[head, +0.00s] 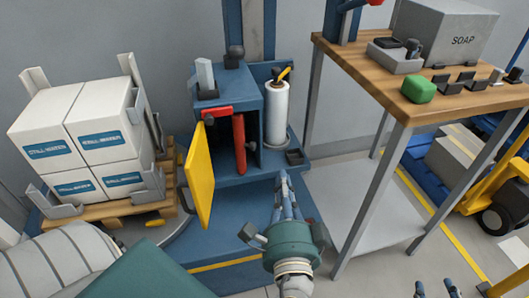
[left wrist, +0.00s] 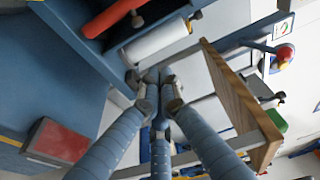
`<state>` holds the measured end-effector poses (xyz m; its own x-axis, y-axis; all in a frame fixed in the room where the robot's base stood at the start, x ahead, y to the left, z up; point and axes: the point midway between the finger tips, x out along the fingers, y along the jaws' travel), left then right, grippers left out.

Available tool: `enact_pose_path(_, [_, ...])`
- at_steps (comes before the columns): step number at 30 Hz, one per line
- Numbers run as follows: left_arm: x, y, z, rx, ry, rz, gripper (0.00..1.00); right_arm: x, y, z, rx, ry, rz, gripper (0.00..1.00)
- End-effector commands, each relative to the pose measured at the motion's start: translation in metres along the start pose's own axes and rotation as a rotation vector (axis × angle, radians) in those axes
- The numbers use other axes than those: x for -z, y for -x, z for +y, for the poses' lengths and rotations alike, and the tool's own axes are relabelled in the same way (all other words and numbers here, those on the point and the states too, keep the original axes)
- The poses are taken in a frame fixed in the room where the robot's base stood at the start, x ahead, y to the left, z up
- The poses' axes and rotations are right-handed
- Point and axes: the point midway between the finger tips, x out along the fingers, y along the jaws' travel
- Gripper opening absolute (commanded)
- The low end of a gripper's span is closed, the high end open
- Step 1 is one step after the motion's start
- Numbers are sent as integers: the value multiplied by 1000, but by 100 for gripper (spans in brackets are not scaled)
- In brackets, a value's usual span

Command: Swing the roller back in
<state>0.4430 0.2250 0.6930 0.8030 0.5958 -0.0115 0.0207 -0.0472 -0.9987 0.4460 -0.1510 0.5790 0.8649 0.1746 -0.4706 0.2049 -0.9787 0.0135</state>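A blue cabinet (head: 270,95) stands at the centre of the head view, its yellow door (head: 199,172) swung open to the left. An upright red roller (head: 239,145) shows at its front opening. It also shows in the left wrist view (left wrist: 113,16). A white roll (head: 275,114) stands upright to its right; it shows in the left wrist view too (left wrist: 158,42). My left gripper (head: 282,178) is in front of the cabinet, fingertips drawn together, empty and apart from both. My right gripper (head: 442,289) shows only fingertips at the bottom edge, spread apart.
A pallet (head: 110,212) with white boxes stands at left. A wooden-topped table (head: 360,62) at right carries a grey SOAP box (head: 445,30), a green block (head: 418,89) and small holders. Its legs stand close to my left arm's right side. A yellow pallet truck (head: 495,190) is far right.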

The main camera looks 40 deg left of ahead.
Motion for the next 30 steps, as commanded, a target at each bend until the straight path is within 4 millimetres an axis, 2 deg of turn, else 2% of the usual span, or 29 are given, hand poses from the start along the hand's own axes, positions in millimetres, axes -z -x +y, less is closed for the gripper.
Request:
enact_pose_path(5, [0, -8, 0, 1, 0, 0, 0, 2, -1, 0, 1, 0, 11, 39])
enact_pose_path(8, [0, -21, 0, 3, 0, -1, 0, 7, -2, -1, 2, 0, 32, 39])
enact_pose_path(20, [0, -104, 0, 3, -1, 0, 0, 47, -3, -6, 12, 0, 200, 39])
enact_pose_path(24, [-24, -106, 2, 0, -3, 1, 0, 67, 0, -8, 17, -1, 287, 39])
enact_pose_path(30, [-37, -110, 1, -1, -1, 2, 0, 82, 3, -10, 21, -1, 351, 39])
